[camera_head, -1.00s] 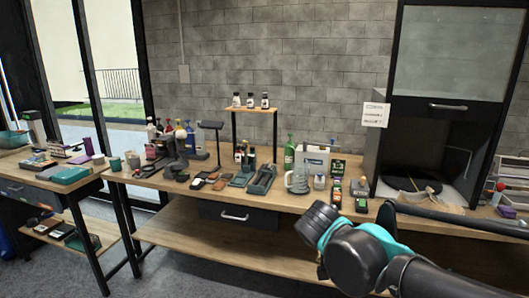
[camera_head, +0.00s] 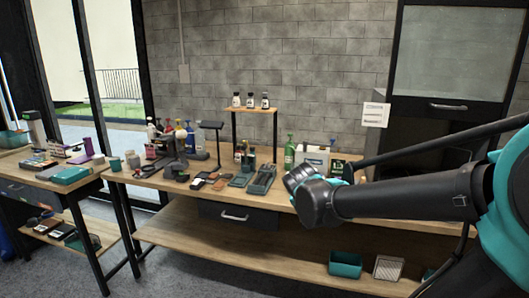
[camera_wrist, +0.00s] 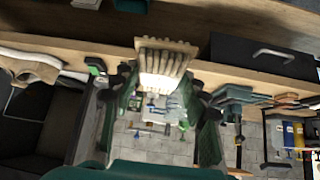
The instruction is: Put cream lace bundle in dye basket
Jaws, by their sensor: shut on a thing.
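A cream lace bundle (camera_wrist: 163,62) with ribbed strands is held between the green fingers of my gripper (camera_wrist: 160,84) in the wrist view. My gripper is shut on it, and the bundle appears clear of the bench. In the head view my arm hides the bundle and the gripper fingers. A teal bin (camera_head: 345,264) and a pale perforated basket (camera_head: 388,268) stand on the lower shelf at the right. I cannot tell which of them is the dye basket.
The bench (camera_head: 150,181) holds bottles, brushes and small trays. A drawer (camera_head: 237,215) hangs under its top. The lower shelf (camera_head: 220,240) is bare through its left and middle. A dark cabinet stands at the right. My arm covers the bench's right end.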

